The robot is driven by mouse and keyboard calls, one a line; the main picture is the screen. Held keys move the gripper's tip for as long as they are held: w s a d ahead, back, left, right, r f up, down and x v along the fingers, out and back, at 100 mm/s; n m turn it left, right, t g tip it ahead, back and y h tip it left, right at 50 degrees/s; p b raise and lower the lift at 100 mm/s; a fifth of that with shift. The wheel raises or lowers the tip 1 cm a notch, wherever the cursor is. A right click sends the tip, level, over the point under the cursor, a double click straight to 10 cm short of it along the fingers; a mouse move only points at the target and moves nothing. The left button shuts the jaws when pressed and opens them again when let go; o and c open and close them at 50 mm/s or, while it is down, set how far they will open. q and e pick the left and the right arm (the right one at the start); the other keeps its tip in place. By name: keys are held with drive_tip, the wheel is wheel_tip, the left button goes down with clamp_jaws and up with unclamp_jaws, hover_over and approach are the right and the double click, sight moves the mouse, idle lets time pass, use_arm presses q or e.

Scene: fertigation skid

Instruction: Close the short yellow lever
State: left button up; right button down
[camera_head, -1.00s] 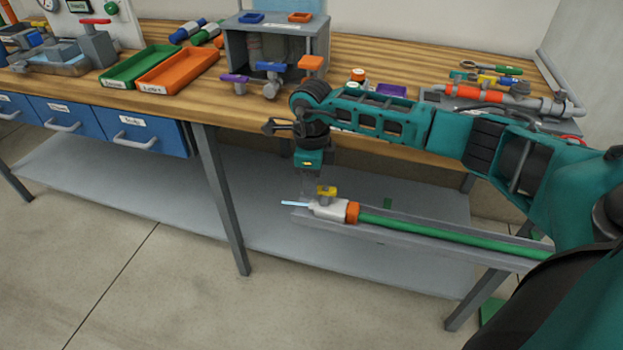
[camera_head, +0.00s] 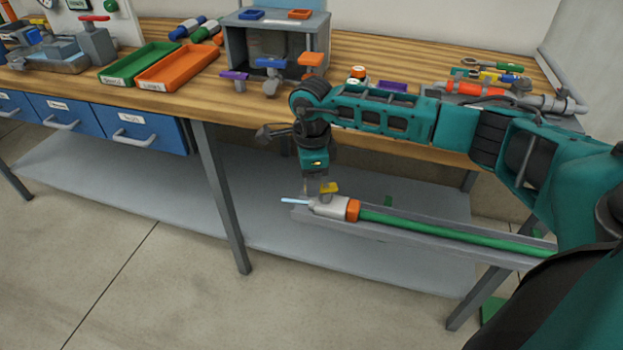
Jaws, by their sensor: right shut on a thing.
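The short yellow lever (camera_head: 330,187) sits on top of a white valve body (camera_head: 328,206) with an orange collar (camera_head: 353,210), at the left end of a green pipe (camera_head: 450,231). My right gripper (camera_head: 317,189) points down at the lever and is shut on it. Its fingers are small here and partly hide the lever's left side. The lever looks turned at a slant to the pipe. A pale blue stream or rod (camera_head: 294,201) sticks out of the valve's left end. My left gripper is not in view.
The pipe lies in a grey channel (camera_head: 420,240) below the wooden bench top (camera_head: 430,155). A grey box (camera_head: 235,48) with purple, blue and orange levers in front stands on the bench. Green and orange trays (camera_head: 190,70) lie left of it. The lower shelf (camera_head: 180,205) is clear.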

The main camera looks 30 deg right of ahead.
sight(323, 189)
drive_tip(key=n, duration=0.2)
drive_tip(key=shift+s+a+n+b, duration=0.1)
drive_tip(key=shift+s+n+b, duration=0.25)
drive_tip(key=shift+s+n, duration=0.05)
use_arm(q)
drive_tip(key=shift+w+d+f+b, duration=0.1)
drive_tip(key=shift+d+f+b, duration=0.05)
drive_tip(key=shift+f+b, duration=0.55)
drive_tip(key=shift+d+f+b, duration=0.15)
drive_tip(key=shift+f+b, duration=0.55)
use_arm(e)
drive_tip(key=shift+s+d+n, duration=0.1)
drive_tip(key=shift+s+n, duration=0.3)
drive_tip(key=shift+n, duration=1.25)
drive_tip(key=shift+s+d+n, duration=0.1)
drive_tip(key=shift+s+n, duration=0.3)
drive_tip(key=shift+n, duration=1.3)
drive_tip(key=shift+s+d+n, duration=0.1)
drive_tip(key=shift+s+n, duration=0.3)
drive_tip(key=shift+n, duration=1.25)
drive_tip(key=c, duration=1)
unclamp_jaws()
use_arm(q)
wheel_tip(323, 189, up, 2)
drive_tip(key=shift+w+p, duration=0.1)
drive_tip(key=shift+p, duration=0.8)
use_arm(e)
wheel_tip(323, 189, up, 13)
